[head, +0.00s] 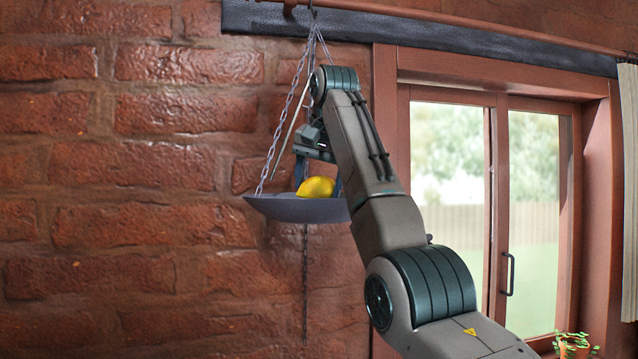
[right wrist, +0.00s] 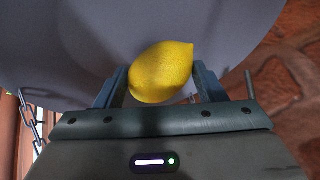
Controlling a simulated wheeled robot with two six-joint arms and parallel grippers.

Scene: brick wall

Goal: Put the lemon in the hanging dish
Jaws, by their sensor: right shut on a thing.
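The yellow lemon (head: 316,187) is at the hanging dish, just above its bowl. It also shows in the right wrist view (right wrist: 161,73), between the two fingers. The grey hanging dish (head: 284,208) hangs on chains in front of the brick wall, and its grey surface (right wrist: 60,50) fills much of the right wrist view behind the lemon. My right gripper (head: 318,180) points down over the dish and is shut on the lemon. I cannot tell whether the lemon touches the dish. My left gripper is not in view.
Chains (head: 285,125) run up from the dish to a rail on a dark beam (head: 430,38). A single chain (head: 305,280) hangs below the dish. A window (head: 490,200) is to the right, with a potted plant (head: 572,342) low in the corner. The space left of the dish is clear.

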